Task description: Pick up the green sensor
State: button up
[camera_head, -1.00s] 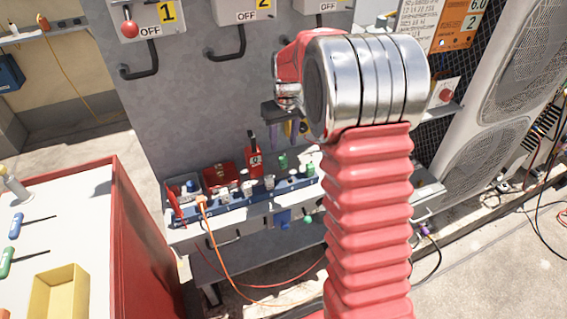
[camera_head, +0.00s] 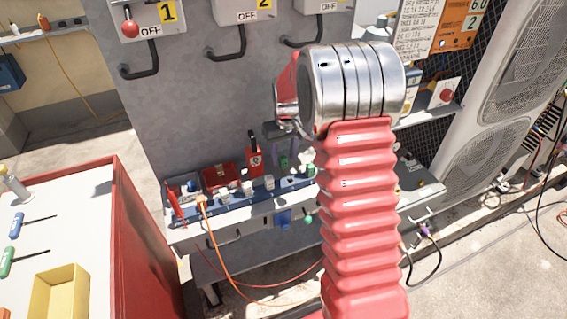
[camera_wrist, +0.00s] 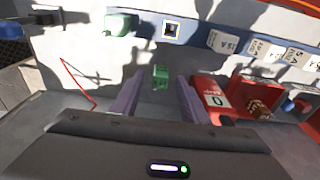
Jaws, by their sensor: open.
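The green sensor, a small green block (camera_wrist: 160,75), stands on the grey shelf (camera_wrist: 147,98) and shows between my fingers in the wrist view. In the head view the green sensor (camera_head: 284,162) is just below my gripper (camera_head: 285,148), partly covered by the fingers. My gripper (camera_wrist: 160,80) is open, with one purple-grey finger on each side of the sensor. I cannot tell whether the fingertips are at the sensor's height, and I see no contact.
A red switch box (camera_wrist: 215,100) stands close beside the right finger in the wrist view. A blue socket strip (camera_head: 235,207) with several plugs runs along the shelf's front. A green plug-like piece (camera_wrist: 120,23) is near the strip's end. The grey panel (camera_head: 200,95) rises behind.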

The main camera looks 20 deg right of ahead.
jog(key=shift+w+f, duration=0.1)
jog(key=shift+f, duration=0.8)
jog(key=shift+c, duration=0.3)
grip_shut()
